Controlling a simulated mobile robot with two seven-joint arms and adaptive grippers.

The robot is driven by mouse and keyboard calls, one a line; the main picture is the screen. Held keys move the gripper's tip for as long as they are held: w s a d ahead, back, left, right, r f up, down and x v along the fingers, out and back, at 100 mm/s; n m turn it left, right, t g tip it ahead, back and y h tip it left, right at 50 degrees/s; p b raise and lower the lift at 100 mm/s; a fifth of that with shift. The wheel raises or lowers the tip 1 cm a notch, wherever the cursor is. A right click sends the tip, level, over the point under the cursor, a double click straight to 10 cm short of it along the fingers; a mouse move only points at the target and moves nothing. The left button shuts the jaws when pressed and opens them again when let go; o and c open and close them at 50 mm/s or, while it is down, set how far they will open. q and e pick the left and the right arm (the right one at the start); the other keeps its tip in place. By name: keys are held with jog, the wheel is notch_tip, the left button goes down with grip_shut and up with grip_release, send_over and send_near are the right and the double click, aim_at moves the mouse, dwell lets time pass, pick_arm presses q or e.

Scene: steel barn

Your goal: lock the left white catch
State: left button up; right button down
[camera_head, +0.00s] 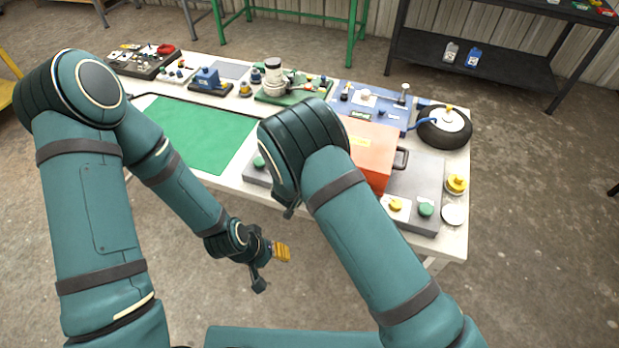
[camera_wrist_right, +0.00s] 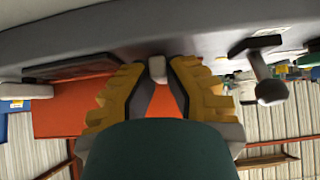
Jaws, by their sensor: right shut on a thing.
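The orange box (camera_head: 377,165) sits on a grey board (camera_head: 418,178) on the workbench, with a dark handle on its right side. My right arm covers its left part, and no white catch shows in the head view. In the right wrist view, my right gripper (camera_wrist_right: 157,75) has yellow fingers shut on a small white catch (camera_wrist_right: 157,68) below a grey surface; orange shows between the fingers. Whether it is the left catch cannot be told from this view. My left gripper (camera_head: 281,252) hangs in front of the bench, away from the box; its finger opening is unclear.
A grey lever with a round end (camera_wrist_right: 271,91) stands right of the fingers in the wrist view. Green and yellow knobs (camera_head: 426,208) sit on the board's front right. The green mat (camera_head: 205,133) is clear.

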dwell(0.5)
jog(key=c, duration=1.2)
grip_release()
jog(key=shift+w, duration=0.1)
jog(key=shift+c, duration=0.2)
jog(key=v, duration=1.2)
